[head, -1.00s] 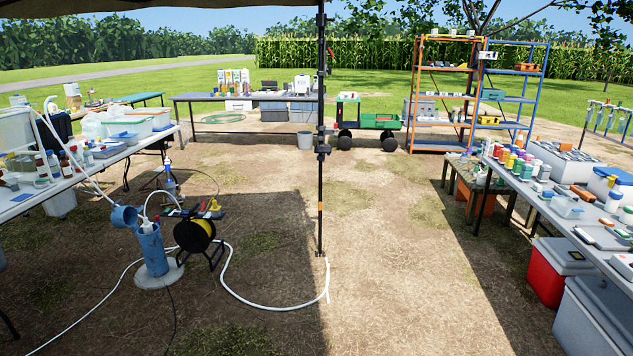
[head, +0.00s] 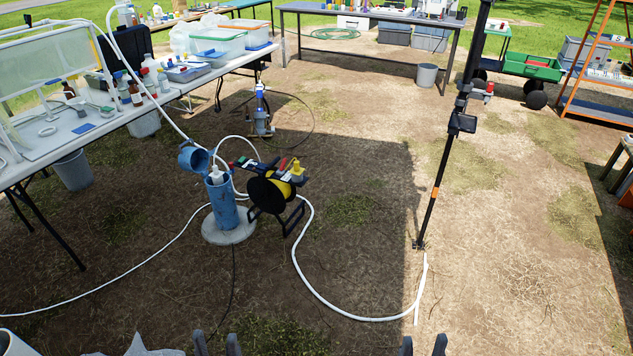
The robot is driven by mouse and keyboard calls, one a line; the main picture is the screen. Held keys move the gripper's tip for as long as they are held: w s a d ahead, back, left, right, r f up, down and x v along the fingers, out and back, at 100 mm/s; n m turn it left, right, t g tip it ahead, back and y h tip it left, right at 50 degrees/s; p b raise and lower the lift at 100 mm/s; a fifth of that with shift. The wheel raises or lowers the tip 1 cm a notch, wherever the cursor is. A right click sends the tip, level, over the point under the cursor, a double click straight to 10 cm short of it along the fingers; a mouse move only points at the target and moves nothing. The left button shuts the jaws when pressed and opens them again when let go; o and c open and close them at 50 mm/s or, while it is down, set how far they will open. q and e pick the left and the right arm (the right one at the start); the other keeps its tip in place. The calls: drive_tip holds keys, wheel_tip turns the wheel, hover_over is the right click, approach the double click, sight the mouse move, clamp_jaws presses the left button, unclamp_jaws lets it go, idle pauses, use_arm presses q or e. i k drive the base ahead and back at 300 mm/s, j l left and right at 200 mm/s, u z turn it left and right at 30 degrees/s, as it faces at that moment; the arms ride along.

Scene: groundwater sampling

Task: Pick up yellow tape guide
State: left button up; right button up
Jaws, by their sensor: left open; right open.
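A small yellow piece (head: 297,168), which looks like the yellow tape guide, stands on the dark tray (head: 260,171) above the reel. The reel (head: 272,193) has a black face and yellow tape, and stands on a black frame beside the blue well casing (head: 222,206). My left gripper (head: 216,346) shows only its two fingertips at the bottom edge, apart and with nothing seen between them. My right gripper (head: 423,347) also shows two parted fingertips at the bottom edge, further right. Both are well short of the reel.
A white hose (head: 345,314) curves over the ground from the reel to the black pole (head: 441,185). A long table (head: 110,124) with bottles and tubs stands at left. A grey bucket (head: 427,76) is further back. Bare ground lies right of the pole.

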sight(297, 170)
drive_tip(key=i+u, duration=0.15)
drive_tip(key=i, duration=0.55)
drive_tip(key=i+j+u, duration=0.15)
drive_tip(key=i+u, duration=0.15)
drive_tip(key=i, duration=0.75)
drive_tip(key=i+l+u, duration=0.1)
drive_tip(key=i+u, duration=0.25)
drive_tip(key=i, duration=0.75)
